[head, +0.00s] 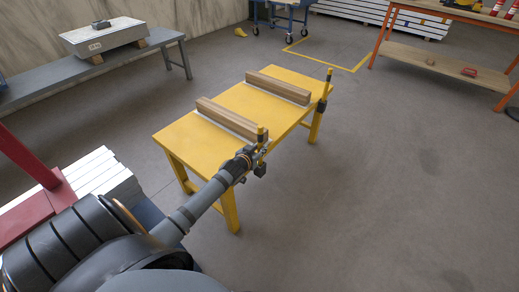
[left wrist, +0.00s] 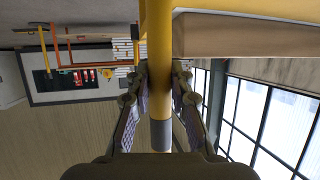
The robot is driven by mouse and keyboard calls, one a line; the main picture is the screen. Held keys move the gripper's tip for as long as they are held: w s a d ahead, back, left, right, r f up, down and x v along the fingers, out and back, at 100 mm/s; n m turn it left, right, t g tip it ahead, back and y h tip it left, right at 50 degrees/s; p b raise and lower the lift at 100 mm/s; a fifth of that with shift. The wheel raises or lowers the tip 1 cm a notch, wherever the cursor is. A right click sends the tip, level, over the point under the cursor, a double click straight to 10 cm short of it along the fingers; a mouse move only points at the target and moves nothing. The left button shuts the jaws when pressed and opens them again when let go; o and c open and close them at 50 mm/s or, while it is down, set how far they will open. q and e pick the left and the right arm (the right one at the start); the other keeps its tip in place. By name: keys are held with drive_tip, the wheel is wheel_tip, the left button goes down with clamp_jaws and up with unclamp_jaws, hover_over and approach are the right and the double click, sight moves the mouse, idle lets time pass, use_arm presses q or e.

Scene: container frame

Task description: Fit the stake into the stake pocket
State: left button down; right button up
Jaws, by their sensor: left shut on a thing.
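My left gripper (head: 258,152) is shut on a yellow stake (head: 261,134) at the near right corner of the yellow frame. In the left wrist view the stake (left wrist: 159,70) runs lengthwise between the two fingers (left wrist: 158,85), and its grey end points toward the palm. In the head view the stake's upper end shows above the gripper with a dark band. My right gripper is not in view.
The yellow frame (head: 228,112) carries two wooden beams (head: 232,119) (head: 278,85). A second yellow stake (head: 327,85) stands upright at its far right corner. A grey bench (head: 105,62) is at left, a wooden workbench (head: 430,75) at right. The floor to the right is clear.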

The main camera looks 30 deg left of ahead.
use_arm(q)
drive_tip(key=c, duration=1.6)
unclamp_jaws()
drive_tip(key=shift+f, duration=0.15)
drive_tip(key=shift+c, duration=0.2)
drive_tip(key=o, duration=0.4)
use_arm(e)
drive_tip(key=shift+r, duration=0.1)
use_arm(q)
drive_tip(key=shift+o, duration=0.2)
drive_tip(key=shift+s+r, duration=0.1)
drive_tip(key=shift+r, duration=0.15)
drive_tip(key=p+v, duration=0.4)
drive_tip(key=v, duration=0.7)
drive_tip(key=shift+s, duration=0.35)
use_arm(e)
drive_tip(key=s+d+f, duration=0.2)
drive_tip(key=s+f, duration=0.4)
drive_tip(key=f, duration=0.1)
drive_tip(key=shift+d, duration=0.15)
use_arm(q)
drive_tip(key=shift+d+r, duration=0.1)
